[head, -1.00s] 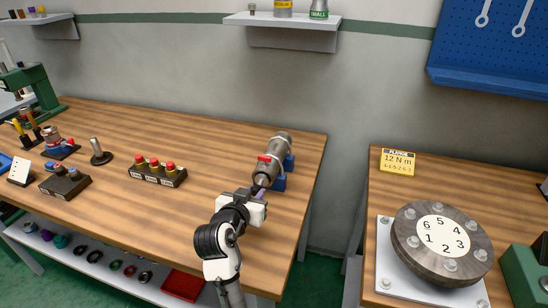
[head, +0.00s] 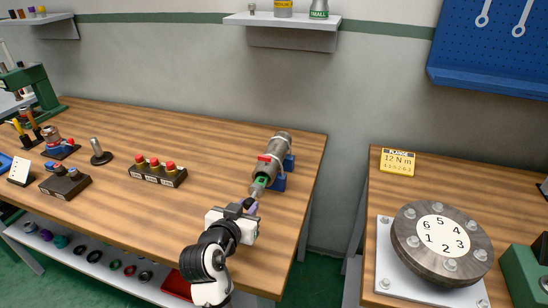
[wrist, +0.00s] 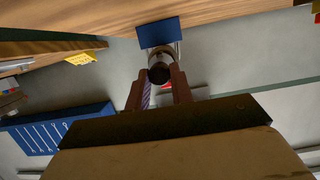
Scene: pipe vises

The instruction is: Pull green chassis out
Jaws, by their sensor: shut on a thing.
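The green chassis (head: 261,182) shows as a short green stretch sticking out of the front end of a grey metal cylinder (head: 271,158) with a red mark. Its grey near end points toward my gripper (head: 250,203), which is shut on that end. The rest of the chassis is hidden inside the cylinder. In the wrist view, my two brown fingers (wrist: 157,86) stand either side of the dark round end of the held piece (wrist: 160,72). The green does not show there.
The cylinder rests on blue vise supports (head: 279,183) near the bench's right end. A block with red-topped parts (head: 158,172) stands to the left. Bare wood lies between them. A gap separates this bench from the right one, which holds a round flange (head: 440,243).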

